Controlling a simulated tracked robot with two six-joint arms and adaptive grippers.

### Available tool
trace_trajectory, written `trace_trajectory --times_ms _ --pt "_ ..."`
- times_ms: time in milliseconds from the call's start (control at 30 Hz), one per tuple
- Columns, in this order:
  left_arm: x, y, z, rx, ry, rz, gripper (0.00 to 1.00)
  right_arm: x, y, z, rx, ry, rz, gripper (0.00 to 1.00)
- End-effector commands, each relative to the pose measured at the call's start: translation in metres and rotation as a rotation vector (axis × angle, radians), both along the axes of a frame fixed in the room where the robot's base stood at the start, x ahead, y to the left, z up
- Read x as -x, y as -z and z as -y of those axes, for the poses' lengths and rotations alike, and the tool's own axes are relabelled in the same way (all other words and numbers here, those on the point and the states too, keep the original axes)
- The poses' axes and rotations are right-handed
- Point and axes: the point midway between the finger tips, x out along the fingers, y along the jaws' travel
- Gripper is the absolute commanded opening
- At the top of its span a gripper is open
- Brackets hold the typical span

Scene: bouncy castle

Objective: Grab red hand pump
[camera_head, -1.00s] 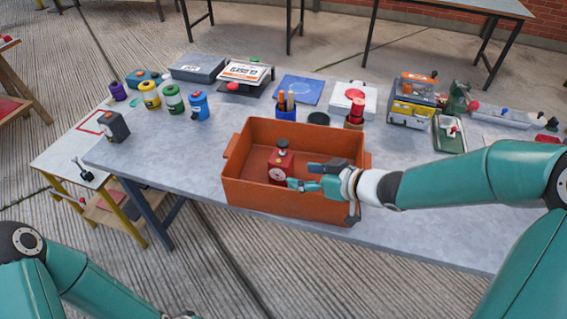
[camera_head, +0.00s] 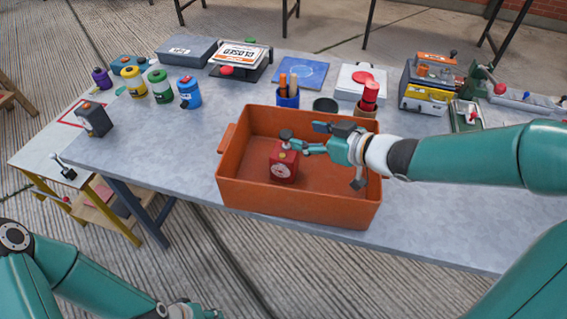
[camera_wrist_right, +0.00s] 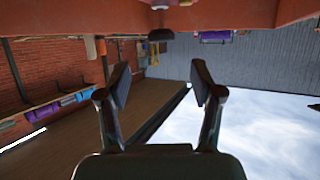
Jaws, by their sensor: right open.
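The red hand pump (camera_head: 284,167) stands upright in an orange bin (camera_head: 300,207). It is a red box with a round white gauge on its front and a dark knob on top. My right gripper (camera_head: 308,137) is over the bin, just right of the knob, with its fingers pointing left. It is open, and a gap shows between its fingers in the right wrist view (camera_wrist_right: 160,82). Nothing is held between them. A dark knob-like shape (camera_wrist_right: 160,34) hangs at the top of that view. My left gripper (camera_head: 195,312) is partly cut off at the bottom edge, its jaws unclear.
The bin's walls surround the pump, with free floor to its right. Behind the bin are a blue cup (camera_head: 287,98) with orange sticks and a red-topped object (camera_head: 368,97). Several coloured canisters, including a blue one (camera_head: 188,92), stand back left. Bare tabletop lies left of the bin.

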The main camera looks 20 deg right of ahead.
Motion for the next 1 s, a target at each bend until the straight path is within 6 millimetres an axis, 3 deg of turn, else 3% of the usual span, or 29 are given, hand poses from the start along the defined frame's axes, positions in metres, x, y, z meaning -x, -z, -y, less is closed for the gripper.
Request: trace_trajectory --times_ms 367,700,967,1000 --pt "0.000 0.012 0.000 0.000 0.000 0.001 0.40 -0.021 0.017 -0.010 0.000 0.007 0.001 0.66" --pt "0.000 0.021 0.000 0.000 0.000 0.001 0.40 -0.051 0.039 -0.029 0.001 0.010 0.000 0.66" --pt "0.000 0.021 0.000 0.000 0.000 0.001 0.40 -0.054 0.038 -0.030 0.001 0.012 0.002 0.66" --pt "0.000 0.021 0.000 0.000 0.000 0.001 0.40 -0.054 0.038 -0.030 0.001 0.012 0.002 0.61"
